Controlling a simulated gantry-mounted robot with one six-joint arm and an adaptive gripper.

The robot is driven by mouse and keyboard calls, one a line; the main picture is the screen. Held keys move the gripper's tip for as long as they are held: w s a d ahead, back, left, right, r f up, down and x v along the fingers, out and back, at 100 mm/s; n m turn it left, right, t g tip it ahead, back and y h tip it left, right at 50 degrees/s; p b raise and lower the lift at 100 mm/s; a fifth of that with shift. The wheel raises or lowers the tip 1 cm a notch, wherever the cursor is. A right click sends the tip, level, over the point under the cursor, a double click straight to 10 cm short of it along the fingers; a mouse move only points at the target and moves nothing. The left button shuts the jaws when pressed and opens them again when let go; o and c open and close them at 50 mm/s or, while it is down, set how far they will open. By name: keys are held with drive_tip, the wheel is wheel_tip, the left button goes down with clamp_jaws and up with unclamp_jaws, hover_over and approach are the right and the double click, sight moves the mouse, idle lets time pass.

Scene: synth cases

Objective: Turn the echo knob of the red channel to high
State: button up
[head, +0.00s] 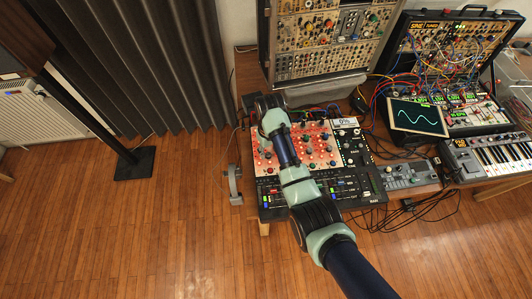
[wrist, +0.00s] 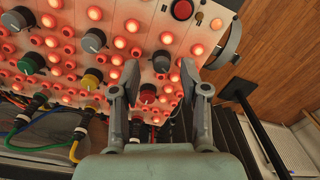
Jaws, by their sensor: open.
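A panel of knobs and glowing red buttons (wrist: 75,14) fills the upper left of the wrist view. It also shows in the head view (head: 318,150), partly hidden by my arm. A red knob (wrist: 148,92) sits near the panel's edge, between my gripper's fingers in the picture. My gripper (wrist: 159,76) is open, with one finger on each side of that knob; I cannot tell whether they touch it. A dark grey knob (wrist: 162,62) lies just beyond it. A yellow knob (wrist: 92,78) is to the left. No echo label or knob setting is legible.
Grey knobs (wrist: 93,40) and plugged cables (wrist: 82,130) crowd the left of the wrist view. In the head view, a modular rack (head: 325,40) stands behind the panel, and a small wave screen (head: 417,117) and keyboard (head: 495,156) are at right. The floor at left is mostly clear.

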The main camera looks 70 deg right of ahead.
drive_tip(key=shift+f, duration=0.85)
drive_tip(key=shift+w, duration=0.1)
drive_tip(key=shift+c, duration=0.2)
clamp_jaws()
